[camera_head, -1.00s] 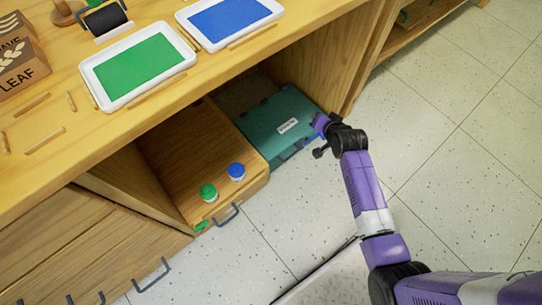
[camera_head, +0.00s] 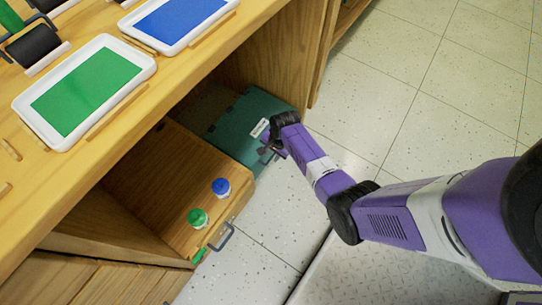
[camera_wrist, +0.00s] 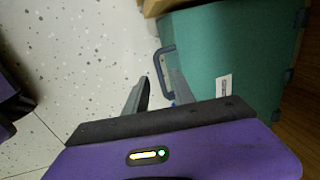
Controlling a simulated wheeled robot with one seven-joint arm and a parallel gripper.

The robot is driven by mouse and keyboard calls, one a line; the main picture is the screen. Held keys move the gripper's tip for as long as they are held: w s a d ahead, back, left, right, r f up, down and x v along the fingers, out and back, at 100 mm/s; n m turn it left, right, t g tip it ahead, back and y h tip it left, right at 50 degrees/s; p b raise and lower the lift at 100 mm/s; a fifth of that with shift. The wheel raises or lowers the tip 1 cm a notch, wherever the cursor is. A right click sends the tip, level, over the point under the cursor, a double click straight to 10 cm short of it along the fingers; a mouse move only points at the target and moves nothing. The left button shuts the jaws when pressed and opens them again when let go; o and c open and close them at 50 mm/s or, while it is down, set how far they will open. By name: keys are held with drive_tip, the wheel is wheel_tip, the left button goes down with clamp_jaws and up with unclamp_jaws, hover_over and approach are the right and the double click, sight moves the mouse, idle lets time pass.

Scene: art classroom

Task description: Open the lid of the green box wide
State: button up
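The green box (camera_head: 232,132) lies in the low open bay of the wooden shelf, with its lid down. It has a white label and dark hinge-like fittings along its far edge. In the wrist view the green box (camera_wrist: 235,45) fills the upper right, with a dark loop handle (camera_wrist: 157,62) on its near side. My gripper (camera_head: 267,153) is at the front edge of the box. In the wrist view my gripper (camera_wrist: 160,78) has its two fingers apart, the right one close to the handle. I cannot tell whether it touches the handle.
A wooden drawer-like box (camera_head: 160,180) beside the green box carries a green-capped jar (camera_head: 198,218) and a blue-capped jar (camera_head: 221,187). The wooden tabletop (camera_head: 110,128) overhangs the bay, with paint trays on it. The speckled floor (camera_head: 375,105) to the right is clear.

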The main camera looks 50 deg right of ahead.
drive_tip(key=shift+w+f+b, duration=0.2)
drive_tip(key=shift+f+b, duration=0.3)
drive_tip(key=shift+f, duration=0.75)
clamp_jaws()
idle(0.5)
